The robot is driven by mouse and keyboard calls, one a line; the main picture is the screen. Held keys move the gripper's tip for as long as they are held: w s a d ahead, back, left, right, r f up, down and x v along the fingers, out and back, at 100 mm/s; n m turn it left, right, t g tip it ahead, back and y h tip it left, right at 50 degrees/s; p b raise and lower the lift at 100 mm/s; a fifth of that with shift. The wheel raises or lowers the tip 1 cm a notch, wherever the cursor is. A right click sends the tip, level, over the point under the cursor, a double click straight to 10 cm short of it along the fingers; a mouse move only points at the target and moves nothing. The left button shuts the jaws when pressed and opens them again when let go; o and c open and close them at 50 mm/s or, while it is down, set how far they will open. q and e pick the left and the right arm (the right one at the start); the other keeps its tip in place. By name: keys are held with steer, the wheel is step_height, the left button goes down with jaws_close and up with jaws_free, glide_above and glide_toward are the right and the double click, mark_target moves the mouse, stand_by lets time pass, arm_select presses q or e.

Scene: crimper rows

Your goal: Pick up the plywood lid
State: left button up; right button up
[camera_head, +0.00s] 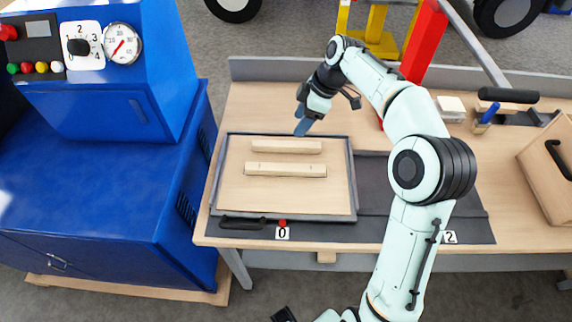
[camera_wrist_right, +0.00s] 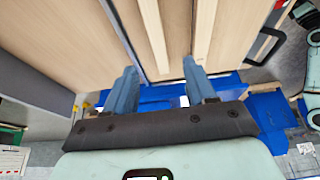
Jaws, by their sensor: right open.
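The plywood lid (camera_head: 235,190) looks like a flat pale panel with two wooden battens across it, lying flat within a dark grey frame on the bench. The battens (camera_head: 285,169) run left to right, one behind the other. My right gripper (camera_head: 303,122) is above the far edge of the frame, behind the battens, with its blue fingers pointing down. In the wrist view the right gripper (camera_wrist_right: 160,88) is open and empty, its fingers apart, and the lid's battens (camera_wrist_right: 153,35) show beyond them. It does not touch the lid as far as I can see. My left gripper is not seen.
A blue machine (camera_head: 90,170) with a gauge and dial stands left of the bench (camera_head: 235,108). A wooden box (camera_head: 550,160) is at far right.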

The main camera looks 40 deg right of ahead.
mark_target(286, 143)
steer(key=x, duration=0.4)
steer(key=shift+f, duration=0.15)
steer(key=x, duration=0.5)
steer(key=shift+w+d+f+b, duration=0.15)
steer(key=shift+f+b, duration=0.15)
steer(key=shift+f, duration=0.05)
steer(key=shift+r, duration=0.1)
jaws_close()
